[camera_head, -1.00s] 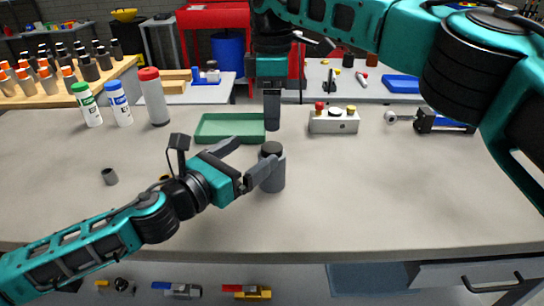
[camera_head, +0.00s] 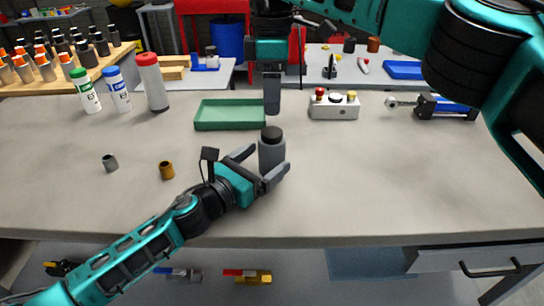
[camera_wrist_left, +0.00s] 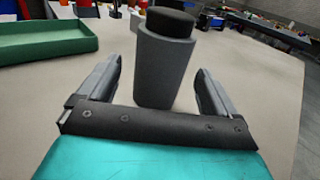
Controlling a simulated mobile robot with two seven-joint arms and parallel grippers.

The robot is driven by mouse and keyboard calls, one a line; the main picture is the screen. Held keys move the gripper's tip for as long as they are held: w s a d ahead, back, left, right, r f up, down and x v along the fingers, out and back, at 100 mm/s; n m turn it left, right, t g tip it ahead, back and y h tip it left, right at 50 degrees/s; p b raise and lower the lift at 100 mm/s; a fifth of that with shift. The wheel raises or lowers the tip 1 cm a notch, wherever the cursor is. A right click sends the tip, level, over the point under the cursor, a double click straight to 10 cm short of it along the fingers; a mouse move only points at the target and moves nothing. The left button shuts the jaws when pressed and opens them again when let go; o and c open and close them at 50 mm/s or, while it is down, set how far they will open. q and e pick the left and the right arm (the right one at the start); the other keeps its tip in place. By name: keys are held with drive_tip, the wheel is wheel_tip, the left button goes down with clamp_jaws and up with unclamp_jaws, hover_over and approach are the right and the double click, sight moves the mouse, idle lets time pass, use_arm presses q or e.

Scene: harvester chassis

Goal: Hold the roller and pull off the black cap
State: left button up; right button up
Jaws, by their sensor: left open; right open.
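The roller (camera_head: 270,157) is a grey cylinder standing upright on the table, with the black cap (camera_head: 272,134) on its top. In the left wrist view the roller (camera_wrist_left: 163,72) stands between my open left fingers, with a gap on each side, and its cap (camera_wrist_left: 171,21) is on. My left gripper (camera_head: 265,166) is low at the roller, one finger on each side. My right gripper (camera_head: 272,100) points down above the table, behind and above the roller, and holds nothing that I can see; its fingers look nearly in line from here.
A green tray (camera_head: 230,115) lies behind and left of the roller. A button box (camera_head: 334,106) stands to its right at the back. Bottles stand at the back left. The table right of the roller is clear.

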sight(263, 160)
use_arm(q)
drive_tip(key=shift+x, duration=1.65)
drive_tip(key=shift+c, duration=0.2)
